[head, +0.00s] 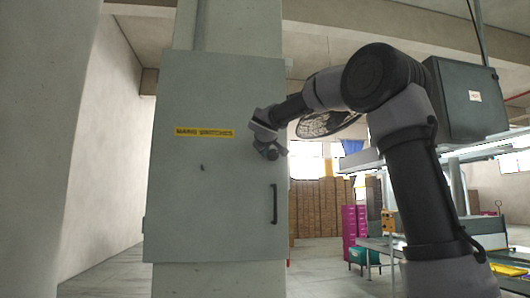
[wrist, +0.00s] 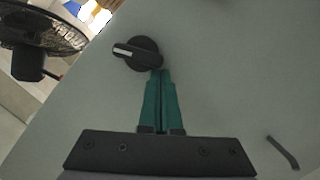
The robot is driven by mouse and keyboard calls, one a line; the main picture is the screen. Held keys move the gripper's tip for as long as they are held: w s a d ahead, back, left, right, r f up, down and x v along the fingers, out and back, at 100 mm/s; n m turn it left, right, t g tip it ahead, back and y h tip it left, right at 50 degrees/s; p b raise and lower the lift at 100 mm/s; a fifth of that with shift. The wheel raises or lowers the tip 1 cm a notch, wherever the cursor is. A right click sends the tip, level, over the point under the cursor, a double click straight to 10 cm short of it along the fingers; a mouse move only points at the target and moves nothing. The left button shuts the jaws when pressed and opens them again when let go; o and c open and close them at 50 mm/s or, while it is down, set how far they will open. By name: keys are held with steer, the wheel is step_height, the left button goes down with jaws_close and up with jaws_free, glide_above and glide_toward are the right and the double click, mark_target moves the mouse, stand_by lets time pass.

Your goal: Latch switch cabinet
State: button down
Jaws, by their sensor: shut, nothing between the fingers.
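The grey switch cabinet (head: 215,100) hangs on a column, its door looking closed. It has a yellow MAINS SWITCHES label (head: 204,133) and a black bar handle (head: 274,204) at the lower right. My gripper (head: 268,152) is at the door's right edge, above the handle. In the wrist view a round black latch knob (wrist: 135,53) with a white pointer line sits on the door. My green fingers (wrist: 161,72) are shut and empty, their tips at the knob's lower right edge. I cannot tell whether they touch. The knob cannot be made out in the head view.
A black fan (head: 328,122) is behind my arm, and also shows at the wrist view's upper left (wrist: 38,35). A pale wall (head: 45,130) stands left of the cabinet. Stacked brown boxes (head: 318,207), magenta bins (head: 349,228) and a workbench (head: 480,226) are behind to the right.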

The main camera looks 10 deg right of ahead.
steer(key=shift+d+f+n+t+h, duration=0.15)
steer(key=shift+f+n+h, duration=0.25)
steer(key=shift+n, duration=0.65)
steer(key=shift+a+f+n+t+h, duration=0.15)
steer(key=shift+f+n, duration=0.3)
steer(key=shift+n, duration=0.6)
steer(key=shift+d+f+n, duration=0.2)
steer(key=shift+n, duration=0.3)
steer(key=shift+d+f+n+t+h, duration=0.15)
steer(key=shift+f+n+t+h, duration=0.05)
steer(key=shift+n, duration=0.4)
steer(key=shift+d+f+n+t+h, duration=0.1)
steer(key=shift+f+n+t+h, duration=0.1)
steer(key=shift+n, duration=0.4)
